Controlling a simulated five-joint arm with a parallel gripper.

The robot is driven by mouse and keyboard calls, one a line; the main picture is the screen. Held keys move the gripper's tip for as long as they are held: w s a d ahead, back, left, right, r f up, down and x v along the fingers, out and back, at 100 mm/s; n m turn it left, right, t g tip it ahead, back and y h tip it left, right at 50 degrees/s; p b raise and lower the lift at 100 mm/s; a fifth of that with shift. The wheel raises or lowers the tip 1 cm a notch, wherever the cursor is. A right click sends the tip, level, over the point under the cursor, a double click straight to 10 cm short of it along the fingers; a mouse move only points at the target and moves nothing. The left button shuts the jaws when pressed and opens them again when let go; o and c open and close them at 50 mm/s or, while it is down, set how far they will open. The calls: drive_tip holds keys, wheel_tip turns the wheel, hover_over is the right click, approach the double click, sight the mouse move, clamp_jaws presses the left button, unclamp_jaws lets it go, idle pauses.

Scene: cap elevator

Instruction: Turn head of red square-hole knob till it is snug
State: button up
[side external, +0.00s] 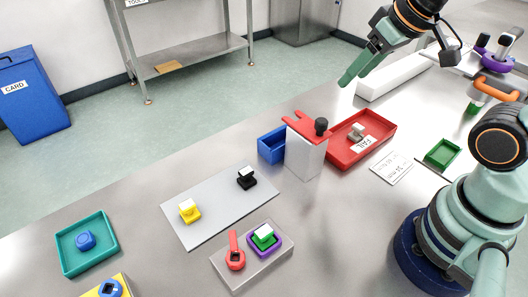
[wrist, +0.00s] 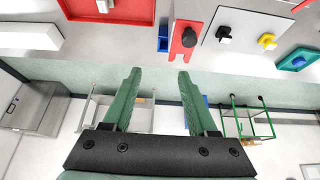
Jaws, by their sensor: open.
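A red piece with a dark square-looking hole (side external: 235,260) and an upright arm sits on a light grey block in the side view; I take it as the red square-hole knob. A red strip at the top right edge of the wrist view (wrist: 301,5) may be its arm. Beside it on the block is a purple ring piece (side external: 252,248) with a green and white top. My gripper (side external: 345,82) is open and empty, raised at the upper right, far from the red piece. In the wrist view its two green fingers stand apart (wrist: 159,72).
A white box (side external: 306,155) with a red top and black knob (side external: 321,126) stands mid-table. Near it are a red tray (side external: 385,145) and a blue bin (side external: 271,146). A grey board (side external: 215,205) holds yellow and black pieces. A teal tray (side external: 68,262) lies left.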

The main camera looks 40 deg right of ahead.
idle(0.3)
drive_tip(key=shift+o, duration=1.1)
drive_tip(key=n+g, duration=0.6)
drive_tip(key=n, duration=1.6)
hover_over(235, 261)
wheel_tip(235, 261, down, 10)
drive_tip(key=f, duration=1.1)
drive_tip(key=shift+w+f, duration=0.25)
drive_tip(key=shift+f, duration=0.1)
clamp_jaws()
